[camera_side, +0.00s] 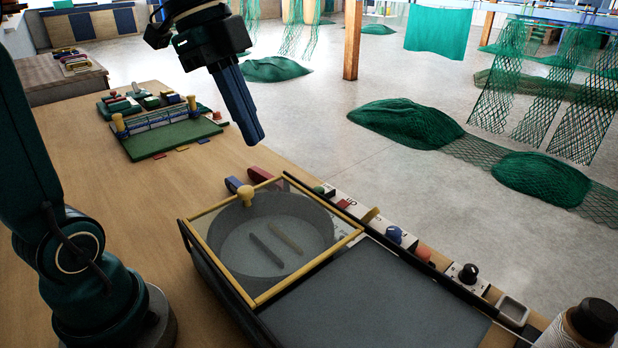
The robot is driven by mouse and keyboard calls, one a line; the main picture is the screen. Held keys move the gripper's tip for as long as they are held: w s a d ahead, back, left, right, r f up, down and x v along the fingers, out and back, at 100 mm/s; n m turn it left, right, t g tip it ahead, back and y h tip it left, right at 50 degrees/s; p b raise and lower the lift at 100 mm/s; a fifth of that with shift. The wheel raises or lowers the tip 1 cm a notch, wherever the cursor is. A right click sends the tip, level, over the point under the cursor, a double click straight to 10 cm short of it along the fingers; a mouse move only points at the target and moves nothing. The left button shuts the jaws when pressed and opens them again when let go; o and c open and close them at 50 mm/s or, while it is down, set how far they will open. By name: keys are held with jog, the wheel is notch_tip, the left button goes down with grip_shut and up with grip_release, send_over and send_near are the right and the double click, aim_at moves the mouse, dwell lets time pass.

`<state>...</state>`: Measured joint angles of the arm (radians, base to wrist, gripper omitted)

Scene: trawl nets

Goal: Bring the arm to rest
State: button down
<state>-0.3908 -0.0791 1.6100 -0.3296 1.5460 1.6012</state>
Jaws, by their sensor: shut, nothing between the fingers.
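My gripper (256,140) is in the upper middle of the side view, at the end of my dark arm. Its fingers are shut and empty and point down and slightly right. It hangs in the air above the far part of the wooden table (90,160), beyond a box with a yellow-framed clear lid (215,262). The fingers appear apart from everything around them.
Under the lid, a round recess (235,250) holds two thin sticks. A dark flat panel (370,300) adjoins it, with knobs (467,273) along its edge. A green board (175,138) with small parts lies farther back. A spool (590,325) stands at front right. Green nets (405,122) lie on the floor.

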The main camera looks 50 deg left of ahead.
jog(key=s+d+f+n+t+y, duration=0.1)
jog(key=s+d+f+n+y, duration=0.1)
jog(key=s+d+f+n, duration=0.3)
jog(key=n+t+y, duration=0.1)
jog(key=n+t, duration=0.1)
jog(key=n, duration=0.4)
send_over(221, 254)
jog(key=f, duration=0.3)
jog(key=shift+s+d+f, duration=0.2)
jog(key=shift+s+d, duration=0.05)
jog(key=shift+s, duration=0.05)
jog(key=shift+w+a+f+n, duration=0.15)
jog(key=shift+f+n, duration=0.15)
jog(key=shift+n, duration=0.3)
jog(key=shift+w+a+r+n+t, duration=0.1)
jog(key=shift+w+n+t, duration=0.15)
jog(key=shift+n, duration=0.45)
